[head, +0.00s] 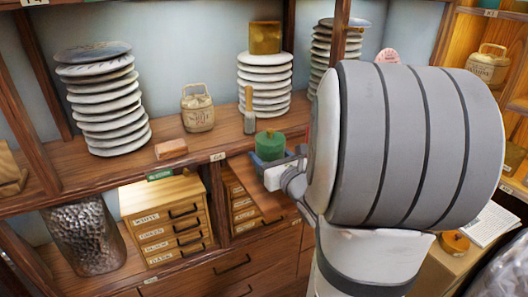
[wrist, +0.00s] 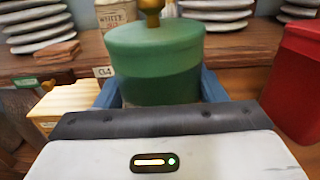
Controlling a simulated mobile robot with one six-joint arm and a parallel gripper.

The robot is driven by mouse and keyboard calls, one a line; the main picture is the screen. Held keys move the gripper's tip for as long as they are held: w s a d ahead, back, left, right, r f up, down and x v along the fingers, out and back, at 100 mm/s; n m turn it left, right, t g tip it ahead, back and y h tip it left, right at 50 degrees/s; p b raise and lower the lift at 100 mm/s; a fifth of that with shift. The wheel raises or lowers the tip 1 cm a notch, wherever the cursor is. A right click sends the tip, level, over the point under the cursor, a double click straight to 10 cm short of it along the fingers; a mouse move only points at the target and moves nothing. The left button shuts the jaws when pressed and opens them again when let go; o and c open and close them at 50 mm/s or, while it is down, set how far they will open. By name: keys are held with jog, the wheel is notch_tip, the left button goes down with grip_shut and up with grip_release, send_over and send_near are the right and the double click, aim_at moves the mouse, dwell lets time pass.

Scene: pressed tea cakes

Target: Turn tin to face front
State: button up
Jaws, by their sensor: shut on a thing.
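A green tin (head: 270,146) with a brass knob stands at the front of the wooden shelf in the head view. It fills the middle of the wrist view (wrist: 155,65), with a lighter green lid above a darker green body. My gripper (head: 272,168) is shut on the tin, with a blue finger on each side of its lower body. The tin looks upright. Its base is hidden behind my gripper, and no label shows on the side facing the wrist camera. I cannot tell whether its base touches the shelf.
Stacks of wrapped tea cakes (head: 105,105) stand on the shelf, another stack (head: 265,85) behind the tin. A wrapped jar (head: 197,108) and a reddish block (head: 171,149) are to the left. A red box (wrist: 300,75) is close on the right in the wrist view. Small drawers (head: 165,220) sit below.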

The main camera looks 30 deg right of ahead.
jog(key=shift+r+y+p, duration=0.2)
jog(key=shift+y+p, duration=0.1)
jog(key=shift+p, duration=0.45)
jog(key=shift+w+n+p, duration=0.1)
jog(key=shift+n+p, duration=0.2)
jog(key=shift+p, duration=0.2)
jog(key=shift+a+n+y+p, duration=0.15)
jog(key=shift+n+y+p, duration=0.15)
jog(key=shift+y+p, duration=0.4)
jog(key=n+y+p, duration=0.1)
jog(key=p, duration=0.3)
jog(key=n+g+y+p, duration=0.1)
jog(key=y, duration=0.1)
jog(key=n+g+y, duration=0.1)
jog(key=n+y, duration=0.1)
jog(key=y, duration=0.1)
jog(key=shift+f+p, duration=0.1)
jog(key=shift+p, duration=0.25)
jog(key=n+g+y+p, duration=0.1)
jog(key=n+g+y, duration=0.4)
jog(key=y, duration=0.1)
jog(key=shift+a, duration=0.1)
jog(key=shift+s+a+f+n+g, duration=0.1)
jog(key=shift+s+f+n+g, duration=0.1)
jog(key=shift+f+n+g, duration=0.15)
